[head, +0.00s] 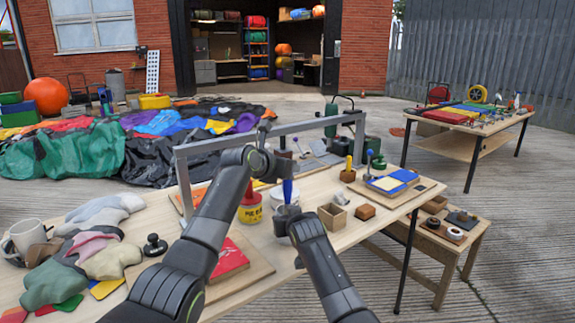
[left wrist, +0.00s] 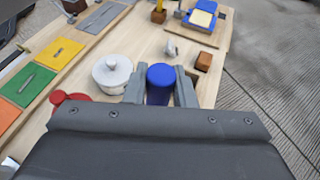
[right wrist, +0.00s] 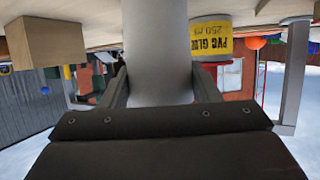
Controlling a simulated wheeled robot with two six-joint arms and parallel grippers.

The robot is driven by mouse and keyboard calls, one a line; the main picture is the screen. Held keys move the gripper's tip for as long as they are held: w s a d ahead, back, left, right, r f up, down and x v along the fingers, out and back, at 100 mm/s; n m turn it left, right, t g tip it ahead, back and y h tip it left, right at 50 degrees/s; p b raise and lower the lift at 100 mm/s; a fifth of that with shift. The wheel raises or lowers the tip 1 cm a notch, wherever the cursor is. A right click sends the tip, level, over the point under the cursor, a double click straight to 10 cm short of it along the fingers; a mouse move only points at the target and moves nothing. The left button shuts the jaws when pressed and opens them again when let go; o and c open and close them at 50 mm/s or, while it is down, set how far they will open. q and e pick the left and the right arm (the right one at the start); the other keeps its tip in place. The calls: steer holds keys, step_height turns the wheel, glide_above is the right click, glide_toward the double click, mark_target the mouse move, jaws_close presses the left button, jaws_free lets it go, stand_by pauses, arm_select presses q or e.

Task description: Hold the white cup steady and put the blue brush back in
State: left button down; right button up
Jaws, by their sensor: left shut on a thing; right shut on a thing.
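The blue brush (head: 287,190) stands roughly upright, its blue handle end (left wrist: 160,84) between the fingers of my left gripper (head: 284,176), which is shut on it. The white cup (head: 281,214) looks pale grey and is just below the brush. My right gripper (head: 296,218) is shut on the cup, whose smooth wall (right wrist: 155,45) fills the gap between its fingers in the right wrist view. The brush's lower end is hidden, so I cannot tell whether it is inside the cup.
A red-and-yellow glue tin (head: 250,207) stands close left of the cup. A small open wooden box (head: 332,215) and a brown block (head: 365,212) are to the right. A grey metal frame (head: 181,180) rises behind my arms. A white mug (head: 27,236) and cloth scraps (head: 90,240) lie left.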

arm_select(q)
steer(key=shift+f, duration=0.65)
steer(key=shift+f, duration=0.3)
stand_by(0.5)
steer(key=c, duration=1.1)
jaws_free()
steer(key=shift+s, duration=0.1)
steer(key=shift+v, duration=5.9)
steer(key=shift+a+f, duration=0.1)
arm_select(e)
steer(key=o, duration=1.1)
